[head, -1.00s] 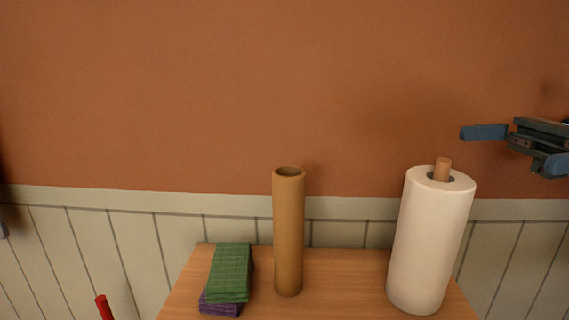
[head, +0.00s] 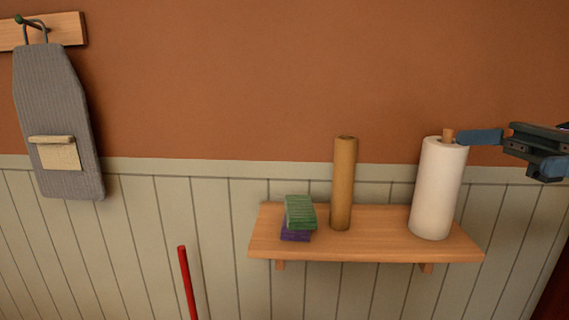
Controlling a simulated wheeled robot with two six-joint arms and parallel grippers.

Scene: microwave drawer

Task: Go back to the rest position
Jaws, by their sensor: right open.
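My right gripper (head: 502,153) shows at the right edge of the head view. Its blue fingers are apart and nothing is between them. In the picture it overlaps the top right of the white paper towel roll (head: 436,190); I cannot tell that they touch. My left gripper is not in view.
A wooden shelf (head: 385,243) on the wall holds the towel roll, a brown cardboard tube (head: 343,185) and folded green (head: 300,212) and purple cloths (head: 295,235). An ironing board (head: 60,110) hangs at the left. A red pole (head: 187,285) stands below. The wall between is bare.

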